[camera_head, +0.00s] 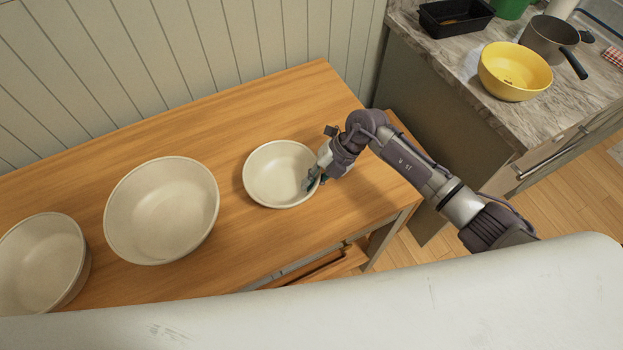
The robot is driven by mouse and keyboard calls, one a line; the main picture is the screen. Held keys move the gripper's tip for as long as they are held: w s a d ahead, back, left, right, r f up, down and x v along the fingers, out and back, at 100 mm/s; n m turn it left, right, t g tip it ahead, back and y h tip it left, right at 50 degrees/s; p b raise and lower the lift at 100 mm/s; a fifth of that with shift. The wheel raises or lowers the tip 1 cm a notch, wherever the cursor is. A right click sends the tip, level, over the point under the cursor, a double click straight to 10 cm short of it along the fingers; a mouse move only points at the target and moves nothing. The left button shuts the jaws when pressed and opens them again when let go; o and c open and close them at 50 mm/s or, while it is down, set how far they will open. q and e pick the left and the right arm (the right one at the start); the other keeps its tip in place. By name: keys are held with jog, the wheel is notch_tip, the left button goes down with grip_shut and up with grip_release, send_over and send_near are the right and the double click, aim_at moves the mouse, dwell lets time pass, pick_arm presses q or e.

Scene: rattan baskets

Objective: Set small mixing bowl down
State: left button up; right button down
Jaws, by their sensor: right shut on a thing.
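A small cream mixing bowl (277,175) is upright at the right part of the wooden table, in the head view. My right gripper (313,179) is shut on the bowl's right rim. The fingertips are partly hidden by the gripper body and the rim. I cannot tell whether the bowl's base touches the table top or is slightly above it. My left gripper is not in view.
Two larger cream bowls stand on the wooden table (245,110), one in the middle (162,210) and one at the left (40,265). A marble counter at the upper right holds a yellow bowl (513,72), a saucepan (549,40) and a black tray (455,17).

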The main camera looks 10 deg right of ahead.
jog(key=c, duration=1.7)
grip_release()
jog(key=shift+f, duration=0.1)
jog(key=o, duration=0.4)
jog(key=shift+d+r, duration=0.15)
jog(key=shift+r, duration=0.1)
jog(key=shift+b+v, duration=1.25)
jog(key=shift+v, duration=4.6)
